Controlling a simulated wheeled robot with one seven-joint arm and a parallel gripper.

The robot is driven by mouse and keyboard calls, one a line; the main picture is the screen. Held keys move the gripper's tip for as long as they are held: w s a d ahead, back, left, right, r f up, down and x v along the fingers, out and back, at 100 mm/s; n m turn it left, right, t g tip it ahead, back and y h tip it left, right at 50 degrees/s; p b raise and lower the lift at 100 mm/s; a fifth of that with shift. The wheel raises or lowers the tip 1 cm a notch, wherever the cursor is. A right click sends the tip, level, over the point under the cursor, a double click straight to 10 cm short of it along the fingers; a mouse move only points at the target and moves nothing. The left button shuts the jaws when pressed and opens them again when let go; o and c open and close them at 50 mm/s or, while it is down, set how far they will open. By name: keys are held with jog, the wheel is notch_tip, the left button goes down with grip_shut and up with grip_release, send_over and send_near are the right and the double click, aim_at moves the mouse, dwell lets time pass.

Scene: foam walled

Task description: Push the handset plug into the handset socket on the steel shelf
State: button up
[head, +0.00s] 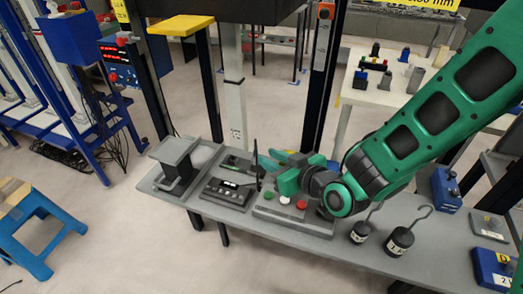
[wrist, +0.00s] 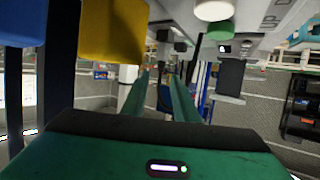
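The grey steel shelf (head: 285,240) runs across the head view. A dark desk unit with a small lit display (head: 227,191) sits on its left half, with a thin black upright rod at its right side. I cannot make out for certain which part is the handset plug or the handset socket. My gripper (head: 266,162) is above the shelf, just right of the rod, pointing left. In the wrist view its two green fingers (wrist: 160,90) stand apart, with nothing visible held between them. The contact area near the rod is too small to tell.
A button box (head: 292,212) with green, white and red buttons lies below my gripper. A grey stand (head: 176,165) is at the shelf's left end. Two hooked weights (head: 400,241) stand to the right. A dark post (head: 320,90) rises behind the shelf.

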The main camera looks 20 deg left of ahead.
jog(key=x, duration=0.5)
jog(key=shift+w+f, duration=0.1)
jog(key=shift+w, duration=0.35)
jog(key=shift+s+a+r+x, duration=0.1)
jog(key=shift+x, duration=0.8)
jog(key=shift+s+a+r+x, duration=0.1)
jog(key=shift+x, duration=0.75)
jog(key=shift+s+a+r+x, duration=0.1)
jog(key=shift+x, duration=0.8)
grip_shut()
